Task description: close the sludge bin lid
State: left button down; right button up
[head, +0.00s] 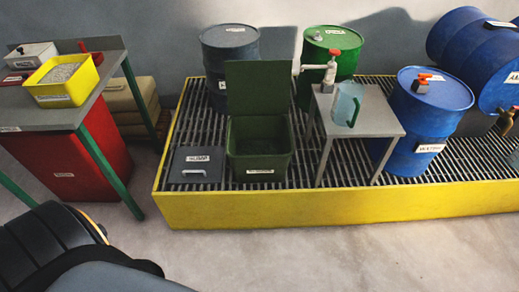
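A square dark green bin (236,163) stands on the grated pallet, left of the middle in the head view. I take it to be the sludge bin, though its front label is too small to read. Its green lid (256,88) stands upright at the bin's back edge, so the bin is open. Dark contents show inside. Neither of my grippers is in view.
The grated pallet has a yellow rim (330,207). A dark flat box with a handle (195,165) sits left of the bin. A small grey table (375,122) with a jug (345,103) stands close right. Drums (228,60) stand behind. Floor in front is clear.

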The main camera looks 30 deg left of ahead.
aim_at(254, 86)
jog(key=i+j, duration=0.15)
jog(key=j, duration=0.2)
jog(key=i+j, duration=0.15)
jog(key=j, duration=0.2)
jog(key=i+j+z, duration=0.1)
jog(key=j, duration=0.25)
jog(key=i+j, duration=0.2)
jog(key=j, duration=0.15)
jog(key=i+j, duration=0.1)
jog(key=j, duration=0.25)
jog(key=i+z, duration=0.05)
